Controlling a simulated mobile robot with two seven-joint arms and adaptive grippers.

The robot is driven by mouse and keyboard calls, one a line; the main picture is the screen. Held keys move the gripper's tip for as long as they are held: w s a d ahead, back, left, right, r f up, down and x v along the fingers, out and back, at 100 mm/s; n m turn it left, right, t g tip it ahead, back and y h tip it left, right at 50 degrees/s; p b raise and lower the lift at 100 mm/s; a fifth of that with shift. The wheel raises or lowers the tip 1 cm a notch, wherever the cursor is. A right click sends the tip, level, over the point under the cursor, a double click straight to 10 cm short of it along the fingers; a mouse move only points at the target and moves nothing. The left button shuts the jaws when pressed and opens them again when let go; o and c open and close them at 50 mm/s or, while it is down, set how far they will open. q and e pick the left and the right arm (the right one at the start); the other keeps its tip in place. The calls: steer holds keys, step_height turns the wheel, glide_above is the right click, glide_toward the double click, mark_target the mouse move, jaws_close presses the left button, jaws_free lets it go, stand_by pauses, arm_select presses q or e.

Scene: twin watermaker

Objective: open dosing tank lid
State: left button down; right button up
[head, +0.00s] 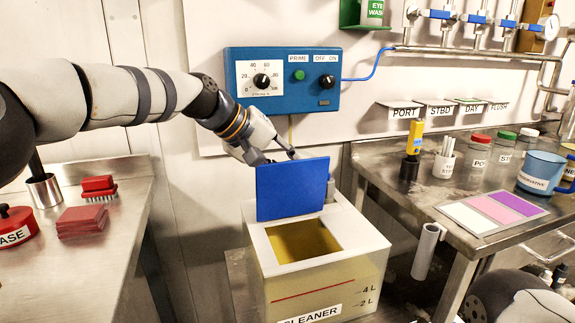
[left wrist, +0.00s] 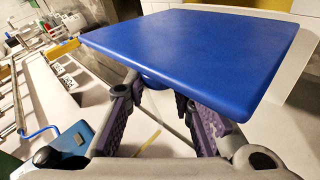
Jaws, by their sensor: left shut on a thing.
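The dosing tank (head: 330,265) is a cream box labelled CLEANER, with a red line and 4 L and 2 L marks. Its blue lid (head: 292,189) stands upright at the back of the square opening (head: 302,240), and yellowish liquid or interior shows inside. My left gripper (head: 272,157) is behind the lid at its upper edge and shut on it. In the left wrist view the lid (left wrist: 195,50) fills the upper middle, and the purple-padded fingers (left wrist: 160,110) reach under it. The exact grip spot is mostly hidden by the lid. My right gripper is not in view.
A blue dosing control box (head: 283,80) hangs on the wall above the tank. A steel bench (head: 405,185) with bottles, a mug (head: 541,172) and colour card stands right. A left bench (head: 110,225) holds a red brush (head: 99,187) and red pads (head: 82,221).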

arm_select(q)
steer(key=c, duration=1.4)
jaws_free()
steer(key=shift+w+f, duration=0.1)
steer(key=shift+f, duration=0.05)
steer(key=v, duration=1.2)
